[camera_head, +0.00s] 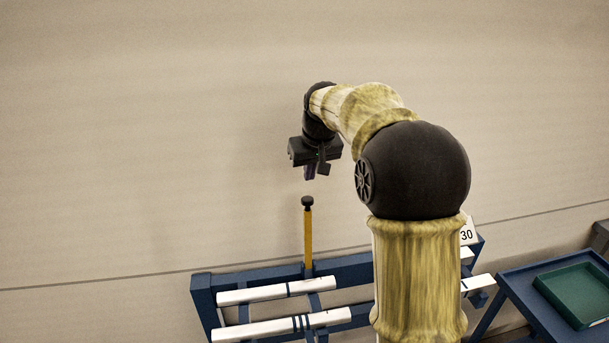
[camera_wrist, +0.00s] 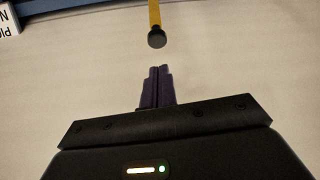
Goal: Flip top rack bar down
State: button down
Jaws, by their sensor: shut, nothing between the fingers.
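The rack bar (camera_head: 308,237) is a yellow bar with a dark round knob at its end. In the head view it stands upright from the back beam of the blue rack (camera_head: 203,296). In the wrist view the bar (camera_wrist: 155,14) enters from the top edge, its knob facing my gripper. My gripper (camera_head: 309,177) is just above the knob in the head view, apart from it. In the wrist view the purple fingers (camera_wrist: 158,72) are together and empty, with a gap between the tips and the knob. My arm hides part of the rack.
White padded rails (camera_head: 266,293) lie across the rack. A sign reading 30 (camera_head: 467,235) stands at its right. A blue table (camera_head: 520,283) with a green tray (camera_head: 571,300) is at the far right. A plain wall is behind, and the space left of the bar is clear.

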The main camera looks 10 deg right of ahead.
aim_at(304, 189)
jog(key=shift+w+r, duration=0.35)
jog(key=shift+r, duration=0.25)
jog(key=shift+f, duration=0.1)
jog(key=p+x, duration=0.3)
jog(key=x, duration=0.6)
jog(key=shift+w+f, duration=0.2)
jog(key=shift+f, duration=0.15)
jog(key=shift+a+f, duration=0.1)
jog(key=shift+s+f+b, duration=0.1)
jog(key=shift+b, duration=0.3)
